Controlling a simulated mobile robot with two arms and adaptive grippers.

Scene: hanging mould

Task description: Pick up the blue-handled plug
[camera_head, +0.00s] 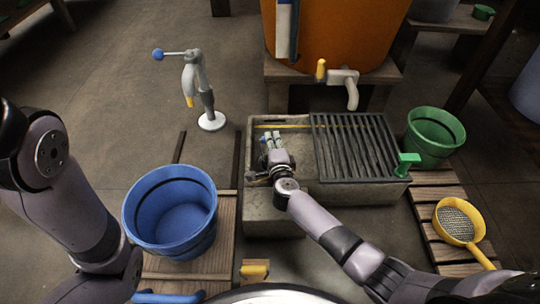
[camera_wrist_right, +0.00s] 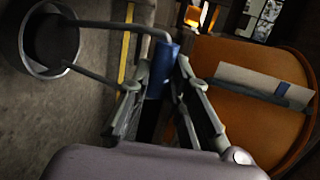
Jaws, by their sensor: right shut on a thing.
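My right gripper (camera_head: 268,142) is low in the left, open part of the grey stone sink (camera_head: 262,214). In the right wrist view, its two fingers (camera_wrist_right: 160,76) are closed around the blue handle (camera_wrist_right: 165,56) of the plug. Grey bent rods run left from this handle towards a round, dark-centred metal part (camera_wrist_right: 50,40). I cannot tell whether that part is raised or seated. In the head view, only a small bit of blue shows at the fingertips, and the gripper hides the rest. My left arm comes in at the left; its gripper is out of frame.
A dark slatted grate (camera_head: 352,145) covers the sink's right part, with a green handle (camera_head: 407,160) at its corner. A tap (camera_head: 346,82) on the orange barrel (camera_head: 335,35) overhangs the back. A blue bucket (camera_head: 170,210) stands left, a green bucket (camera_head: 434,138) right.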

